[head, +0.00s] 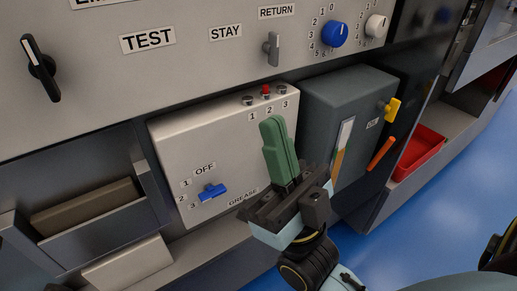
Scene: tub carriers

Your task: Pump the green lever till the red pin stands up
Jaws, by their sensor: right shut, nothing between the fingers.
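The green lever (278,148) sticks up in front of the pale grease box (222,150), leaning slightly left. My right gripper (287,190) is shut, at the lower end of the lever and overlapping it in the picture; I cannot tell if they touch. The lever's base is hidden behind the gripper. The red pin (266,89) shows at the middle one of three fittings on the box's top, above the label 2. It pokes up a little above its collar. My left gripper is not in view.
A blue knob (210,191) sits at the box's lower left, beside OFF and numbers. A dark grey box (345,112) with a yellow handle (391,110) and an orange lever (381,153) stands right. A control panel (190,65) runs above. A red tray (419,151) lies further right.

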